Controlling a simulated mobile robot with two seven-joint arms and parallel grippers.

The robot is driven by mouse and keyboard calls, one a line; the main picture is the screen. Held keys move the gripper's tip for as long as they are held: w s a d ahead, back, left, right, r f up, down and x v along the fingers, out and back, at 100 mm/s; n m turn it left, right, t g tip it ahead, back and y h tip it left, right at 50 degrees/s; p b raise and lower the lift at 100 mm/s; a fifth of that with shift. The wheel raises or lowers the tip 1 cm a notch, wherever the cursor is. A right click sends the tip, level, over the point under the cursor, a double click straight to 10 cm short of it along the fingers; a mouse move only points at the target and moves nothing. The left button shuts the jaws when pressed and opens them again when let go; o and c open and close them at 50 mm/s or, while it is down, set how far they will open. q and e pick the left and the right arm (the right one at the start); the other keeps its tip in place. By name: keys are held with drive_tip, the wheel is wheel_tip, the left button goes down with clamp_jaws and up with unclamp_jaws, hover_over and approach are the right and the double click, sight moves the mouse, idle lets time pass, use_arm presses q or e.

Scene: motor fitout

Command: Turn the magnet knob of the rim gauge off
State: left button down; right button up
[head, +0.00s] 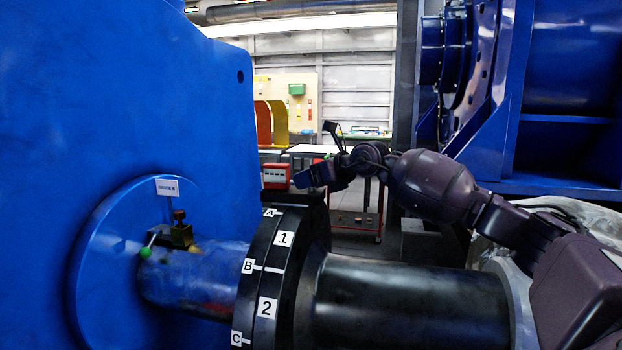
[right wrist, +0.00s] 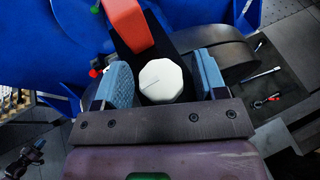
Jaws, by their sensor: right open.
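A white many-sided knob (right wrist: 161,81) with a thin dark line on its face shows in the right wrist view. It sits by a dark block with an orange part (right wrist: 127,24) behind it; I take this to be the rim gauge's magnet base. My right gripper (right wrist: 163,76) is open, with one blue pad on each side of the knob and a visible gap to it. In the head view my right gripper (head: 306,178) is just above the top of the black coupling rim (head: 290,222); the knob cannot be made out there. My left gripper is out of view.
A big blue machine housing (head: 110,100) fills the left. A small fitting with a green ball (head: 145,253) is by the shaft. The dark shaft (head: 410,300) runs right from the coupling. A red cart (head: 355,222) stands behind; blue machinery (head: 570,70) is at right.

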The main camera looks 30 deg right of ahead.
drive_tip(key=v, duration=1)
drive_tip(key=shift+s, duration=0.3)
drive_tip(key=shift+d+r, duration=0.1)
drive_tip(key=shift+r, duration=0.05)
